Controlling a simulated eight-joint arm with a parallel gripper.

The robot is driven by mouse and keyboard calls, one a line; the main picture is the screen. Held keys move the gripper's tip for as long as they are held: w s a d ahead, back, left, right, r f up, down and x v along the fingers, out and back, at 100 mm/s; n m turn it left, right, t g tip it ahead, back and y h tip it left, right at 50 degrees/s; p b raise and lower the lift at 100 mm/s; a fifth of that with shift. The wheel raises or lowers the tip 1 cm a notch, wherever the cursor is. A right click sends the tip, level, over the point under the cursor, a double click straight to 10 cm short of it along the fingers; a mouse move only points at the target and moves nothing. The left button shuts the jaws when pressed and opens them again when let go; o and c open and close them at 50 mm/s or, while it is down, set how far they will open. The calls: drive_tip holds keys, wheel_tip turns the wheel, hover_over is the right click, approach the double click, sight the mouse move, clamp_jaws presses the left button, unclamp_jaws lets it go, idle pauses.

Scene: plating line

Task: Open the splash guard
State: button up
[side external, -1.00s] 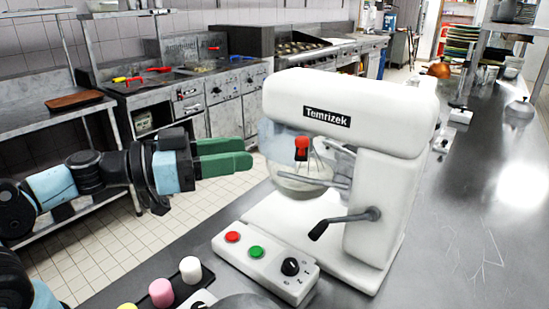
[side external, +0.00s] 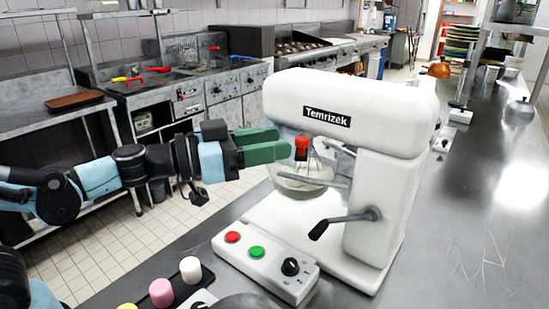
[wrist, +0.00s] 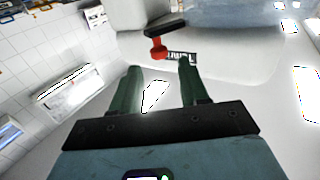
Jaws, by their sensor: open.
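The white stand mixer (side external: 345,95) stands on the steel counter. Its splash guard (side external: 287,132) is a clear, faint shell at the front of the bowl (side external: 300,188), and its edges are hard to make out. A red knob (side external: 302,148) sits under the mixer head; it also shows in the wrist view (wrist: 158,48), on a dark bar. My gripper (side external: 277,146) has green fingers and is just left of the red knob in the side view. In the wrist view the open fingers (wrist: 160,72) point toward the knob, which lies between and beyond their tips. Nothing is held.
A black lever (side external: 340,222) sticks out from the mixer's side. A control box (side external: 265,262) with red and green buttons and a dial is in front. White and pink cylinders (side external: 190,268) stand on a dark tray at the lower left. The counter right of the mixer is mostly clear.

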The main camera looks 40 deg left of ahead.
sight(302, 138)
drive_tip(key=shift+x, duration=3.05)
clamp_jaws()
